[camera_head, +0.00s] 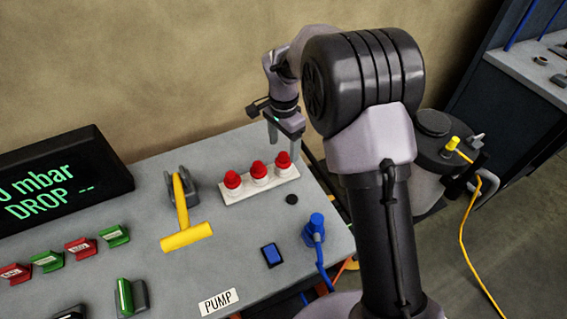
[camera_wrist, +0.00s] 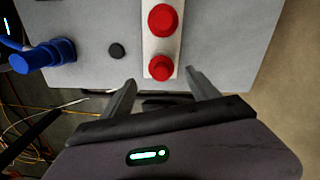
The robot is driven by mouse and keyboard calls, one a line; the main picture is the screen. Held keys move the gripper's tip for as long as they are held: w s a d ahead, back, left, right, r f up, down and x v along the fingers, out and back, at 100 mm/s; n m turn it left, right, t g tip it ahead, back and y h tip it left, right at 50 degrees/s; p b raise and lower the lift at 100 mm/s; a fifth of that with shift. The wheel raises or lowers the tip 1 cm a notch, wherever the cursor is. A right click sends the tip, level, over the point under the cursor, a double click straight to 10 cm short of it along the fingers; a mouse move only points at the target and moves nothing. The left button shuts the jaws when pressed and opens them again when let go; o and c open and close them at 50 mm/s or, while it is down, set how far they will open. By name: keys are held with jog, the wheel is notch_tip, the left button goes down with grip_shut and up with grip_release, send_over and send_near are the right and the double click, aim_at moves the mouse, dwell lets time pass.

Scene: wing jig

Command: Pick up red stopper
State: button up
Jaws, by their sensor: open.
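Three red stoppers stand upright in a row on a white strip (camera_head: 229,196) on the grey table in the head view. They are the left stopper (camera_head: 232,179), the middle stopper (camera_head: 258,169) and the right stopper (camera_head: 283,160). In the wrist view two red stoppers show, an upper one (camera_wrist: 162,20) and a lower one (camera_wrist: 161,67). My gripper (camera_head: 285,143) is over the right end of the strip, close to the right stopper. In the wrist view my gripper (camera_wrist: 160,80) is open, its fingertips on either side below the lower stopper, with nothing held.
A blue connector (camera_head: 314,228), a small black disc (camera_head: 292,199) and a blue button (camera_head: 271,254) are right of the strip's front. A yellow T-handle (camera_head: 186,234) stands to the left. A display (camera_head: 62,180) is at the back left. The table's right edge is near the strip.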

aim_at(283, 154)
notch_tip(283, 154, down, 5)
jog(key=shift+w+f+b, duration=0.15)
jog(key=shift+b, duration=0.75)
jog(key=shift+c, duration=0.7)
jog(key=c, duration=1.3)
notch_tip(283, 154, up, 11)
jog(key=p, duration=0.3)
jog(key=shift+f+p, duration=0.2)
jog(key=shift+p, duration=0.15)
jog(key=shift+r+p, duration=1.1)
jog(key=shift+r, duration=0.25)
